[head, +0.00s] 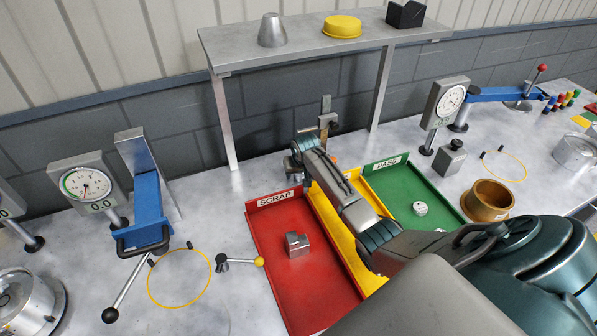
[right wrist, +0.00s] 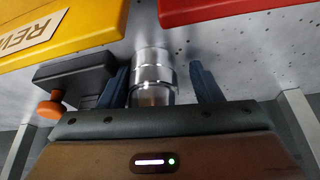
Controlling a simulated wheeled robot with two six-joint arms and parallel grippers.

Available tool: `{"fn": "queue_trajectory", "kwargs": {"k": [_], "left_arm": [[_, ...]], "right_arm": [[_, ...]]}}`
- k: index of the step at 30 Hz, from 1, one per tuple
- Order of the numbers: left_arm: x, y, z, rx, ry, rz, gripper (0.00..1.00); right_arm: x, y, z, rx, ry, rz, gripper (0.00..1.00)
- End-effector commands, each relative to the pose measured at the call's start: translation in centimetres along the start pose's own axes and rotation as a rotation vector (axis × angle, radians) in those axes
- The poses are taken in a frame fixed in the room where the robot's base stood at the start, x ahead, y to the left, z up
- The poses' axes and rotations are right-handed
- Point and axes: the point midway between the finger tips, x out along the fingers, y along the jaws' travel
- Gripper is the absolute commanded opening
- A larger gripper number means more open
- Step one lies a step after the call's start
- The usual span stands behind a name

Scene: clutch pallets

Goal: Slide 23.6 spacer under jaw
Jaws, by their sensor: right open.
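In the right wrist view my right gripper (right wrist: 160,78) is open, with one dark finger on each side of a shiny stepped metal cylinder (right wrist: 152,72). The cylinder may be the spacer; no size marking is legible. I cannot tell whether either finger touches it. In the head view my right arm reaches across the trays, and its gripper (head: 302,148) is at the back, near an upright grey and brown gauge (head: 326,118). I cannot make out a jaw there. A dark block with an orange knob (right wrist: 50,109) lies left of the fingers. My left gripper is not in view.
A red SCRAP tray (head: 268,262) holds a metal block (head: 297,244). A yellow tray (head: 327,213) and a green PASS tray (head: 440,192) lie beside it. Dial gauges (head: 85,184) stand left and right. A raised shelf (head: 235,38) spans the back, its legs near my right arm.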

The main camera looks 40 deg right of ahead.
Motion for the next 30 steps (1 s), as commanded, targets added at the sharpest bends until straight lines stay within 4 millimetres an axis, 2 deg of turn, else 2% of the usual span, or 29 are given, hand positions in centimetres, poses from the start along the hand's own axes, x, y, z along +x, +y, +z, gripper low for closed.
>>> {"fn": "queue_trajectory", "kwargs": {"k": [1, 7, 14, 21, 30], "left_arm": [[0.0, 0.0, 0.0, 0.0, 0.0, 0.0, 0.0], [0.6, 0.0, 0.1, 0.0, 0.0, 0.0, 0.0], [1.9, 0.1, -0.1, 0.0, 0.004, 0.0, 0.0], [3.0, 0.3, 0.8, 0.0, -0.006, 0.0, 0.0], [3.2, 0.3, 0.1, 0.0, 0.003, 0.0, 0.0]], "right_arm": [[-0.2, 0.8, -0.2, -0.001, 0.004, 0.016, 0.7], [-1.9, 0.6, -0.3, -0.002, 0.008, 0.016, 0.7], [-5.8, 0.1, -0.2, -0.004, 0.009, 0.012, 0.7], [-9.4, -0.5, -0.1, -0.003, 0.005, 0.006, 0.7], [-10.9, -0.7, -0.1, -0.004, 0.001, 0.005, 0.7]]}}
